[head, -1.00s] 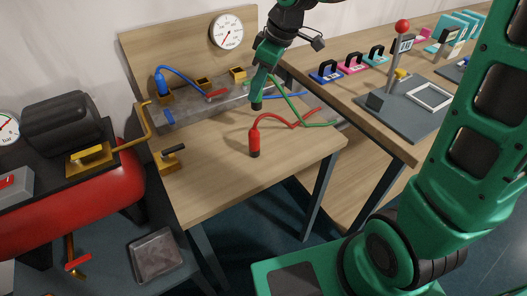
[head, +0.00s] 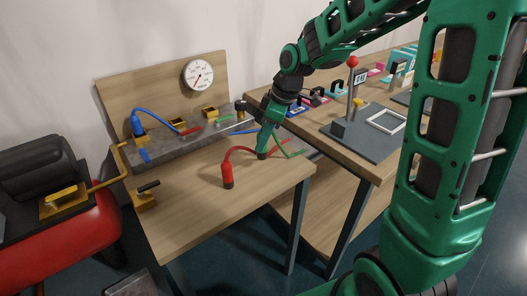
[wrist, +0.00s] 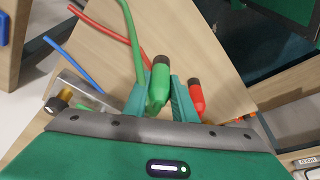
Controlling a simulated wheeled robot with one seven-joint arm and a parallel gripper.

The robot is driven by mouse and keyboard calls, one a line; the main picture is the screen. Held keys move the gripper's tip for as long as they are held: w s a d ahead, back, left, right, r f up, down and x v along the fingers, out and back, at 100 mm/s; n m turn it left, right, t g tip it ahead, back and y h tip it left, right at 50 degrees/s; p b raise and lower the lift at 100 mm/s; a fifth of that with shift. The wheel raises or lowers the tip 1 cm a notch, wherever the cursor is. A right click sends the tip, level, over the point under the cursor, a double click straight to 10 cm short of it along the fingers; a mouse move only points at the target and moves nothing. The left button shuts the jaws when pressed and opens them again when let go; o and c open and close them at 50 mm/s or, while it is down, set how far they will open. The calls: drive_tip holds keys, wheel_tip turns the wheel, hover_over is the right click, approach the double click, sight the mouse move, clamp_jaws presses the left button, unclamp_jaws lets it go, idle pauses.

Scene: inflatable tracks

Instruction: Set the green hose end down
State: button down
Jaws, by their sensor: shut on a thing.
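My gripper (head: 266,143) is low over the wooden bench (head: 190,215), right of the red hose end. In the wrist view its two fingers (wrist: 158,98) are closed around the green hose end (wrist: 157,88), a green fitting with a dark tip. The red hose end (head: 228,174) stands upright on the bench and also shows just right of the fingers in the wrist view (wrist: 196,98).
A grey manifold block (head: 165,148) with yellow fittings lies along the back of the bench, with a blue hose end (head: 137,124) at its left. A gauge (head: 198,75) is on the back board. The front of the bench is clear. A second bench (head: 350,158) stands at right.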

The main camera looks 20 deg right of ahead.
drive_tip(key=shift+w+d+f, duration=0.15)
drive_tip(key=shift+d+f, duration=0.1)
drive_tip(key=shift+f, duration=0.6)
drive_tip(key=shift+w+d+f, duration=0.2)
drive_tip(key=shift+d+f, duration=0.05)
drive_tip(key=shift+f, duration=0.55)
drive_tip(key=shift+w+d+f, duration=0.15)
drive_tip(key=shift+d+f, duration=0.1)
drive_tip(key=shift+f, duration=0.6)
drive_tip(key=shift+f, duration=0.1)
drive_tip(key=c, duration=1.5)
unclamp_jaws()
drive_tip(key=shift+o, duration=0.2)
